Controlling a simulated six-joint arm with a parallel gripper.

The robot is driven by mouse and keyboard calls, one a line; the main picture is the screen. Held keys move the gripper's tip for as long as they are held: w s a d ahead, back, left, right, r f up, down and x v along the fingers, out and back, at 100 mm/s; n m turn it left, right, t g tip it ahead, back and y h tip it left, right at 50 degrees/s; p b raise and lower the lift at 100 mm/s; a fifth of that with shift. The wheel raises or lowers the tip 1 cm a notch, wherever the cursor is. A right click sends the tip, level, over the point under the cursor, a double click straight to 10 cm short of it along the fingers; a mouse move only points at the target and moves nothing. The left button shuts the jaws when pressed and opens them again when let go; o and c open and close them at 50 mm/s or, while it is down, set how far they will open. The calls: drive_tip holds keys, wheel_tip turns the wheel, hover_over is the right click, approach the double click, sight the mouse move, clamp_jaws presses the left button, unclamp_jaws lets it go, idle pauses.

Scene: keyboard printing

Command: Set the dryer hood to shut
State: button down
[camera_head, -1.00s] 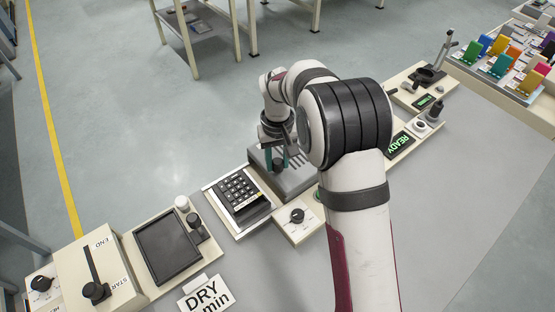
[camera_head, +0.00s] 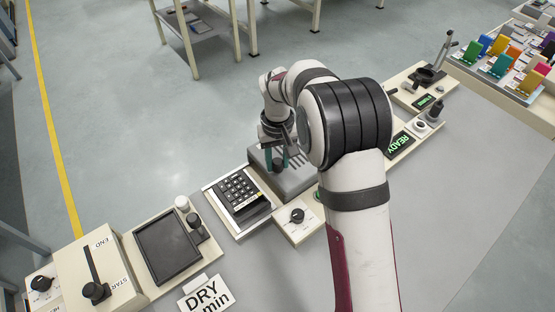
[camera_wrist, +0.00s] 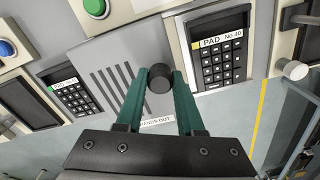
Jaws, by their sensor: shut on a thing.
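The dryer hood is a grey slotted cover (camera_head: 293,182) in the middle of the row of machines. It also shows in the wrist view (camera_wrist: 98,58), with dark slots across its face. A round black knob (camera_wrist: 159,78) sits at the hood's front edge, above a partly hidden white label (camera_wrist: 156,122). My gripper (camera_wrist: 158,84) has its two teal fingers closed on the sides of this knob. In the head view my gripper (camera_head: 278,162) is at the hood, partly hidden by my arm. I cannot tell how far the hood is raised.
A keypad (camera_head: 240,190) stands left of the hood, with a dial box (camera_head: 297,216) in front. A READY display (camera_head: 400,145) is right of my arm.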

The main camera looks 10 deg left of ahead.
idle(0.3)
drive_tip(key=s+a, duration=1.1)
drive_tip(key=c, duration=0.5)
unclamp_jaws()
wheel_tip(320, 180, up, 16)
drive_tip(key=shift+f, duration=0.1)
drive_tip(key=shift+d, duration=0.15)
